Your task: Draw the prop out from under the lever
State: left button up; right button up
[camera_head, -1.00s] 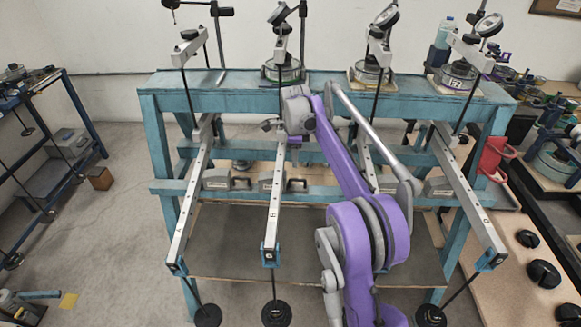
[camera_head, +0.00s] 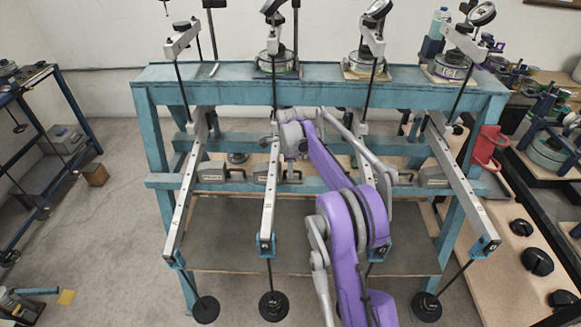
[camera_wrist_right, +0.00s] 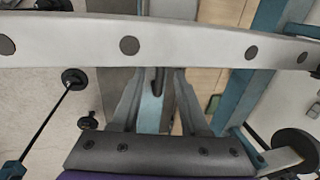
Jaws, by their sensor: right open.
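A row of pale lever bars hangs along the blue frame. The second lever from the left (camera_head: 268,210) runs just beside my right gripper (camera_head: 274,146). In the right wrist view that lever (camera_wrist_right: 190,45) crosses the top. There my right gripper (camera_wrist_right: 158,95) has its two grey fingers apart below the lever. A dark, narrow upright piece (camera_wrist_right: 158,78) shows between the fingers; I cannot tell whether it is the prop or touches them. In the head view a grey block with a dark handle (camera_head: 265,176) sits at this lever. My left gripper is out of view.
The blue frame (camera_head: 320,92) carries dial gauges and round weights on top. Dark disc weights (camera_head: 274,305) hang from the lever ends. A red holder (camera_head: 488,147) is on the right leg.

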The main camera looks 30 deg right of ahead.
grip_shut()
dwell(1.3)
